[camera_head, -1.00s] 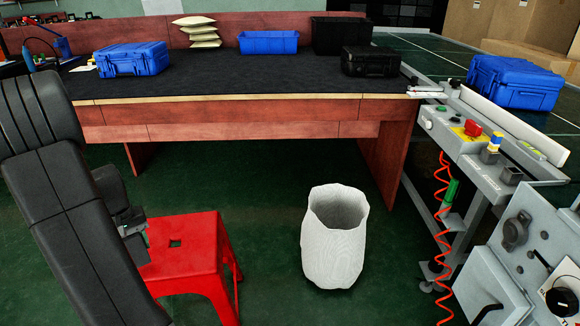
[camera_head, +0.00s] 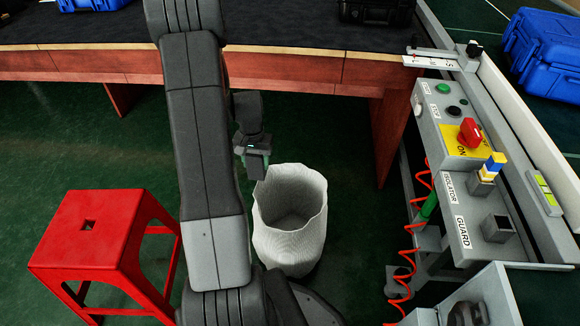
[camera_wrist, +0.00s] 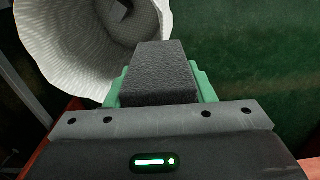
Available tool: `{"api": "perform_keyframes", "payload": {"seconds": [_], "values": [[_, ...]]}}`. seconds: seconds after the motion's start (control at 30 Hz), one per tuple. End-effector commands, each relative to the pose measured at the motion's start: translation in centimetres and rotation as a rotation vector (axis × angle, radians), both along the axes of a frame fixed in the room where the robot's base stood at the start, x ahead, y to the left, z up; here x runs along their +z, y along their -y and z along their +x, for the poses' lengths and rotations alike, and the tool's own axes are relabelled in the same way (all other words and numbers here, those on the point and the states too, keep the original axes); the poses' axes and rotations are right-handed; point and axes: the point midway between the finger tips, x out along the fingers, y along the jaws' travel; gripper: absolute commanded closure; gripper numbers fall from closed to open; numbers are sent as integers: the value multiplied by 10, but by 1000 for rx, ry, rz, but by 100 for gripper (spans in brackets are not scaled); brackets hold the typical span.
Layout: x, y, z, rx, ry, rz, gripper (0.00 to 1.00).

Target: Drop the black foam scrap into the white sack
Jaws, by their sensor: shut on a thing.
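My gripper (camera_head: 254,160) is shut on the black foam scrap (camera_wrist: 160,72), which shows as a dark textured block between green fingers in the wrist view. The white sack (camera_head: 290,242) stands upright and open on the green floor. In the head view my gripper hangs at the sack's upper left rim, and the foam is hard to make out there. In the wrist view the sack (camera_wrist: 62,62) is at upper left, its mouth open beyond the foam's left side. A small grey piece shows inside it. I cannot tell whether the foam is over the opening.
A red stool (camera_head: 100,240) stands left of the sack. The red-brown workbench (camera_head: 290,70) is behind. A conveyor control panel (camera_head: 465,150) with a red coiled cable (camera_head: 408,260) is at the right. Green floor is free between stool and bench.

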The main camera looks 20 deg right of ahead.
Motion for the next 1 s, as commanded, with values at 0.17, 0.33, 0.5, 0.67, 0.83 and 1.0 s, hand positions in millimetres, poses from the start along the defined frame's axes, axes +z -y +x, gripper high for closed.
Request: {"api": "perform_keyframes", "payload": {"seconds": [0.17,0.33,0.5,0.67,0.83,1.0], "values": [[-17,57,-38,-203,-3,1,72],[-26,80,-56,-296,-1,0,72],[-34,84,-61,-316,0,0,72],[-48,84,-60,-314,-1,0,72],[-69,84,-60,-314,-1,0,72],[-86,84,-60,-313,0,0,72]]}}
